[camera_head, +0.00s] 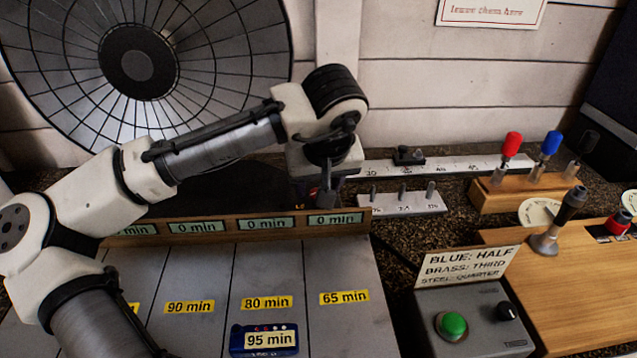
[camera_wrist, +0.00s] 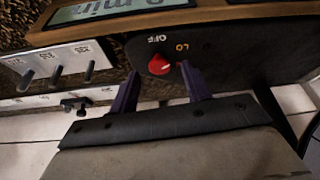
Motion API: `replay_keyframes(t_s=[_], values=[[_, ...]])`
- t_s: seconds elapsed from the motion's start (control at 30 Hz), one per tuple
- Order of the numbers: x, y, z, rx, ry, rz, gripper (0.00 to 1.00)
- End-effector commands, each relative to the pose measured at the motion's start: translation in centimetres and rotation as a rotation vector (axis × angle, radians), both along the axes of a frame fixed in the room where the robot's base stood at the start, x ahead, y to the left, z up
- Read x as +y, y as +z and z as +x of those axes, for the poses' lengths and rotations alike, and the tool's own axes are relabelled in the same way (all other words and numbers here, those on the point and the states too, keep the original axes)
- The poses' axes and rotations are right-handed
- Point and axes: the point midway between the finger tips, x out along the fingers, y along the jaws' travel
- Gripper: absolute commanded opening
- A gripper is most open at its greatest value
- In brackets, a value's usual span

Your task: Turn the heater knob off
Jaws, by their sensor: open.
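The red heater knob (camera_wrist: 160,64) sits on a dark panel (camera_wrist: 225,45) in the wrist view. The labels OFF and LO appear upside down beside it. A small pale mark shows on the knob, but its exact pointing is too small to tell. My gripper (camera_wrist: 160,82) is open, with one purple finger on each side of the space just in front of the knob. I cannot tell whether either finger touches it. In the head view my gripper (camera_head: 327,195) points down behind the wooden timer rail, and the knob is hidden there.
The wooden rail (camera_head: 240,228) with 0 min displays stands close to my gripper. A metal rack with several pegs (camera_head: 402,202) and a ruler strip (camera_head: 440,166) lie to its right. A large round grille (camera_head: 140,65) stands behind. A grey box with a green button (camera_head: 452,325) is front right.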

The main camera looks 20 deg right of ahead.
Motion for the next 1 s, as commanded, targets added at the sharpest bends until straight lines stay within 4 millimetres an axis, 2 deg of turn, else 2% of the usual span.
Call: replay_keyframes(t_s=[0.13, 0.43, 0.77, 1.0], values=[[-0.03, -0.86, 0.35, 0.000, 0.000, 0.000, 0.48], [-0.04, -1.02, 0.41, -0.001, 0.000, 0.000, 0.46], [-0.04, -0.99, 0.40, 0.000, 0.000, 0.000, 0.04], [-0.09, -1.01, 0.39, 0.000, 0.020, 0.001, 0.04]])
